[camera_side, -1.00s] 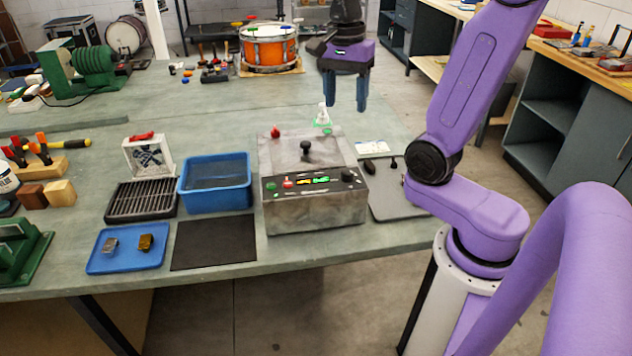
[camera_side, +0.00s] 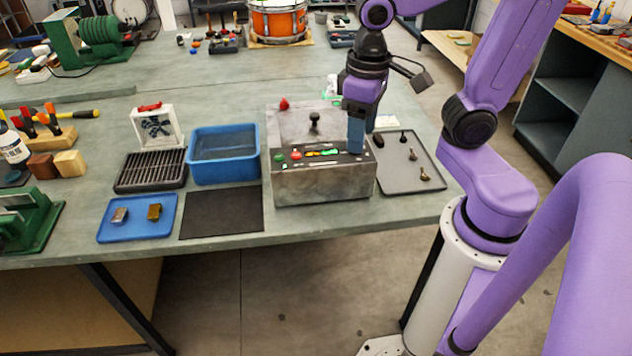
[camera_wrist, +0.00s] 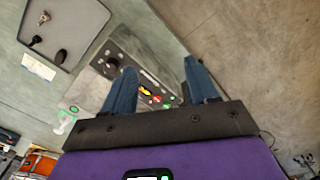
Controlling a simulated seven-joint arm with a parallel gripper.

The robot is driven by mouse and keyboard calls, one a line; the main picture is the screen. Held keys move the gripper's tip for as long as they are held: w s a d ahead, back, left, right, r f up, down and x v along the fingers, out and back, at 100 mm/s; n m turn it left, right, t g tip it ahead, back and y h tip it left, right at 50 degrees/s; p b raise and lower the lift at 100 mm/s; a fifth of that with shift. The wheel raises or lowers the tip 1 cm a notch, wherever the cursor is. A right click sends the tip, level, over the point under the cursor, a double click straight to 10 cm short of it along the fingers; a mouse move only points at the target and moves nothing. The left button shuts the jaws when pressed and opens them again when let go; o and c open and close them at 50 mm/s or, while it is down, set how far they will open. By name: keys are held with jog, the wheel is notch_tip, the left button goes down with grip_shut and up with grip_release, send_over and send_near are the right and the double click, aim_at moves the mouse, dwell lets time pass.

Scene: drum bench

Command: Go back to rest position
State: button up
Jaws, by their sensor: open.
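My gripper (camera_side: 357,128) is above the right end of the grey metal control box (camera_side: 320,187) in the side view. Its blue fingers point down and hide part of the panel's right side. In the wrist view my gripper (camera_wrist: 160,88) shows two blue fingers spread apart with nothing between them. The box's panel (camera_wrist: 140,70), with a dark knob and coloured buttons, lies beyond the fingers. I cannot tell from the side view how far the fingertips are from the panel.
A grey tray (camera_side: 412,183) with small dark parts lies right of the box. A blue bin (camera_side: 223,172), a black mat (camera_side: 221,227) and a blue tray (camera_side: 137,232) lie to its left. A drum (camera_side: 278,20) stands at the back. The middle of the bench behind the bin is clear.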

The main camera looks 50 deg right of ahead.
jog(key=s+a+f+n, duration=0.2)
jog(key=s+f+n, duration=0.1)
jog(key=s+n, duration=0.6)
jog(key=shift+n, duration=0.5)
